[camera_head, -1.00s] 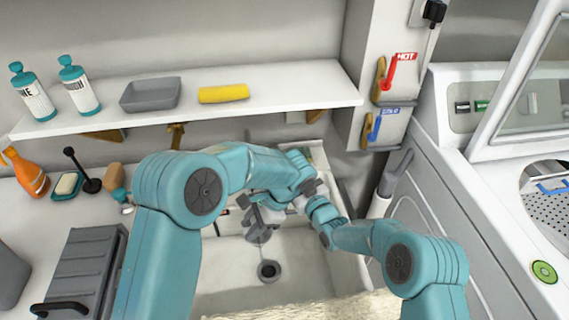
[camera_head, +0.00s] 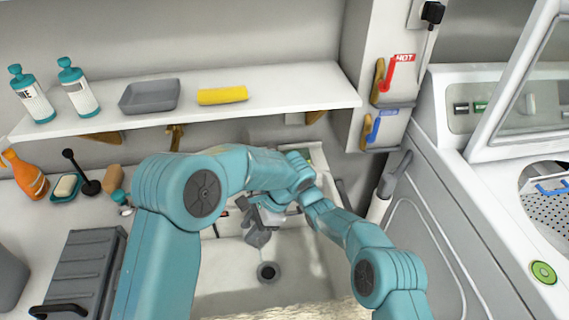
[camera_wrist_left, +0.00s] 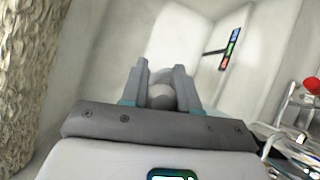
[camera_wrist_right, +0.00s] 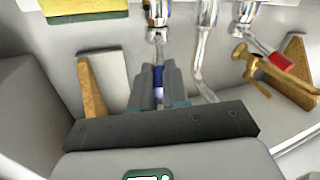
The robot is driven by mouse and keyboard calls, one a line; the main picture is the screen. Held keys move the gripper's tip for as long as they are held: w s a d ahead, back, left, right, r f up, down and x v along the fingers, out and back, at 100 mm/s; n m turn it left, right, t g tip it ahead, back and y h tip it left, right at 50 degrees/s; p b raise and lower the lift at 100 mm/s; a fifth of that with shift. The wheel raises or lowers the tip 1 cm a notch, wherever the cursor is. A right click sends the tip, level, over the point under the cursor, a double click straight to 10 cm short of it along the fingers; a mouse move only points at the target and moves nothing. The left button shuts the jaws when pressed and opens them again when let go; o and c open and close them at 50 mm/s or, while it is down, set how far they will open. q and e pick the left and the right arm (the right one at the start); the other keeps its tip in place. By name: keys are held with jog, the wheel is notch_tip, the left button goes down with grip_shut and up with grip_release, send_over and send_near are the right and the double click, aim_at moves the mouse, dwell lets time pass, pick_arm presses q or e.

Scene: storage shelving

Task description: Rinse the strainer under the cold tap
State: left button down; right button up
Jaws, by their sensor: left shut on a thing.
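My left gripper (camera_head: 256,232) hangs down over the sink (camera_head: 305,258), above and behind the round drain (camera_head: 268,271). In the left wrist view its fingers (camera_wrist_left: 160,85) close on a pale grey round thing (camera_wrist_left: 161,97), mostly hidden; I cannot tell if it is the strainer. In the right wrist view a tap with a blue handle (camera_wrist_right: 158,76) stands between the fingers of my right gripper (camera_wrist_right: 158,88); I cannot tell if they touch it. A chrome spout (camera_wrist_right: 205,55) is right of it, then a tap with a red handle (camera_wrist_right: 281,62). In the head view my arms hide the right gripper.
Red and blue signs are on the post at right.

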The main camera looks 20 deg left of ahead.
grip_shut()
jog(key=shift+s+a+m+t+h, duration=0.35)
jog(key=shift+m+t+h, duration=0.25)
jog(key=shift+h, duration=0.2)
jog(key=shift+w, duration=0.1)
jog(key=o, duration=0.7)
grip_release()
jog(key=v, duration=1.2)
jog(key=shift+r, duration=0.1)
